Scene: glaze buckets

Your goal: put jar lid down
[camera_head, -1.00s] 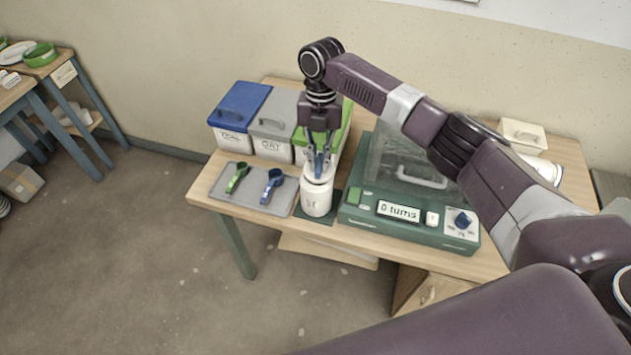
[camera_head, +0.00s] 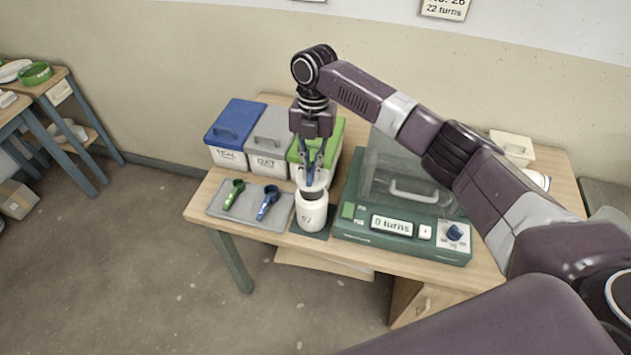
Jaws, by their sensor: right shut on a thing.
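The white jar (camera_head: 311,214) stands upright on a dark green mat (camera_head: 304,233) near the table's front edge. My right gripper (camera_head: 311,172) points down above the jar and is shut on the jar lid (camera_head: 317,180), a pale disc held just over the jar's mouth. The fingers partly hide the lid, and a small gap seems to show between lid and jar. My left gripper is not in view.
A grey tray (camera_head: 246,213) with a green scoop (camera_head: 233,194) and a blue scoop (camera_head: 267,203) lies left of the jar. Buckets with blue (camera_head: 239,116), grey (camera_head: 270,131) and green (camera_head: 329,139) lids stand behind. A green machine (camera_head: 401,238) reading "0 turns" stands right.

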